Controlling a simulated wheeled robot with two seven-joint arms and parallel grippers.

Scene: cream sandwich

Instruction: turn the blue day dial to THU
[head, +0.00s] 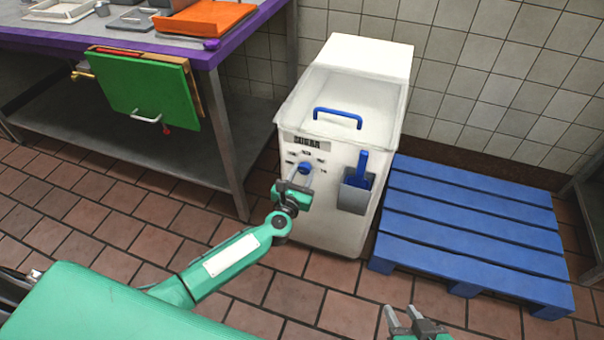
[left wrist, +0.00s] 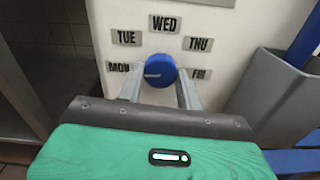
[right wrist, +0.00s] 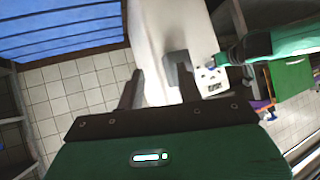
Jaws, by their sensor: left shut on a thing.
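The blue day dial (left wrist: 160,70) is on the front of a white sugar bin (head: 345,95). Labels MON (left wrist: 119,68), TUE (left wrist: 126,38), WED (left wrist: 164,23), THU (left wrist: 198,44) and FRI (left wrist: 197,74) arc around it. My left gripper (head: 300,182) is shut on the dial, one finger on each side. My right gripper (head: 412,318) is open and empty, low over the floor, apart from the bin.
A grey holder (head: 356,196) with a blue scoop (head: 358,172) is on the bin front, right of the dial. A blue pallet (head: 470,225) lies right of the bin. A steel table with a purple edge (head: 225,45) and a green board (head: 145,90) stand left.

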